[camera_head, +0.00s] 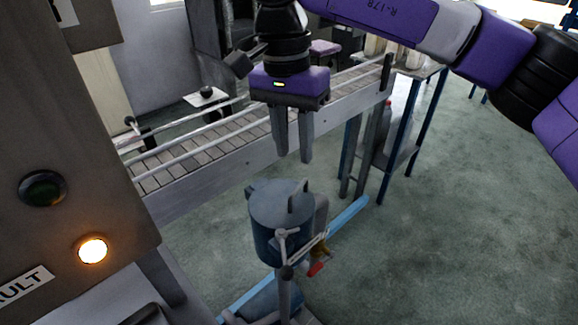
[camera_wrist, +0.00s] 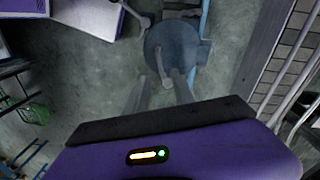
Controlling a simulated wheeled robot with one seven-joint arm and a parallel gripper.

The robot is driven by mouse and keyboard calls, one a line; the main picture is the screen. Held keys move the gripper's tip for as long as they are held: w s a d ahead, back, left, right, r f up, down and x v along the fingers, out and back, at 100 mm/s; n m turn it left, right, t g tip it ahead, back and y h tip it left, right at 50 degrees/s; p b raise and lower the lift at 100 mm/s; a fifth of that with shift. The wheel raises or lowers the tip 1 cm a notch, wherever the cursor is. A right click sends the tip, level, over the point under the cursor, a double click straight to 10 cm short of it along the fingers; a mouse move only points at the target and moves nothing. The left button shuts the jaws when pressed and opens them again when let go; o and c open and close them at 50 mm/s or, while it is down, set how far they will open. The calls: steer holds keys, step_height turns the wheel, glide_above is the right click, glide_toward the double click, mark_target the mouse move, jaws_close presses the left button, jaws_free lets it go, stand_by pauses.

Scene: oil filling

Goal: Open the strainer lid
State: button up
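The strainer (camera_head: 268,238) is a blue-grey upright cylinder below my gripper, with pale rods and a red-tipped part at its front right. Its flat round lid (camera_head: 272,203) lies on top, with upright tabs at its rim; the lid looks closed. The lid also shows from above in the wrist view (camera_wrist: 168,42). My gripper (camera_head: 294,157) points down above the lid, apart from it. Its two fingers are spread with nothing between them. In the wrist view the gripper's fingers (camera_wrist: 158,88) reach toward the lid and hide part of its near edge.
A conveyor (camera_head: 215,140) runs behind the strainer. A control cabinet (camera_head: 95,175) with a lit orange lamp (camera_head: 92,249) stands close at the left. A blue-legged table (camera_head: 425,72) stands at the back right. The floor at the right is clear.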

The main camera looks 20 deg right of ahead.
mark_target(297, 188)
steer(key=f, duration=0.7)
steer(key=shift+s+d+f, duration=0.2)
steer(key=shift+s+f, duration=0.05)
steer(key=shift+s, duration=0.05)
steer(key=shift+c, duration=0.4)
jaws_close()
stand_by(0.7)
